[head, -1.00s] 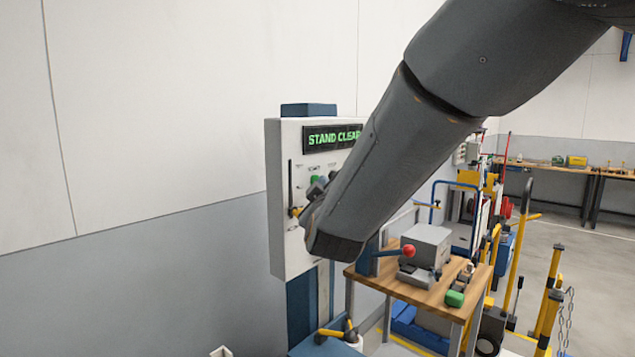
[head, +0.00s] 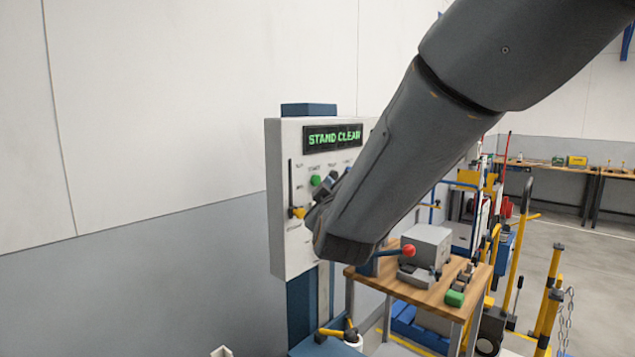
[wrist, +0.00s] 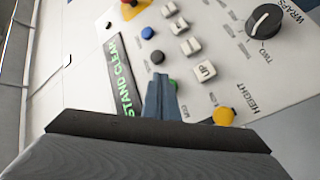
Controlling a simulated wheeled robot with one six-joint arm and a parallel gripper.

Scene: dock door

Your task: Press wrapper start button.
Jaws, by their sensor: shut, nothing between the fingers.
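The wrapper's control panel (head: 283,243) is a pale box on a blue post, and its display (head: 332,138) reads STAND CLEAR in green. A green button (head: 316,180) shows below the display. In the wrist view the green button (wrist: 173,84) is mostly hidden behind the fingertips. My gripper (wrist: 160,82) is shut and empty, its tips pointing at the panel by the green button. I cannot tell whether they touch it.
Near the tips are a black button (wrist: 157,57), a blue button (wrist: 147,32), white rocker keys (wrist: 205,71), a yellow knob (wrist: 223,116) and a black dial (wrist: 265,22). A wooden bench (head: 425,292) with a red-knobbed lever (head: 408,250) stands right of the panel.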

